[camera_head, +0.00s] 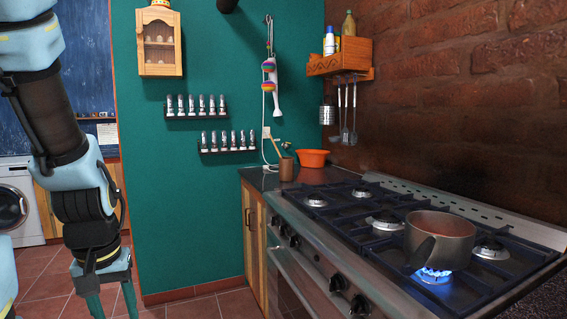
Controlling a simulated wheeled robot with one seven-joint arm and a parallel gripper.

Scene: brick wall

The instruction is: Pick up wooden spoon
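A brown utensil pot (286,172) stands on the dark counter left of the stove. Thin wooden handles (276,148) stick up out of it; one may be the wooden spoon, but I cannot tell at this size. My gripper (112,303) hangs at the lower left, pointing down, far from the pot and over the tiled floor side. Its two fingers are spread apart with nothing seen between them. The fingertips run off the bottom edge of the picture.
An orange bowl (313,158) sits right of the pot. A gas stove (330,236) holds a saucepan (442,240) over a lit blue flame. Metal utensils (348,112) hang under a wooden wall shelf (340,62). Spice racks (196,113) line the green wall.

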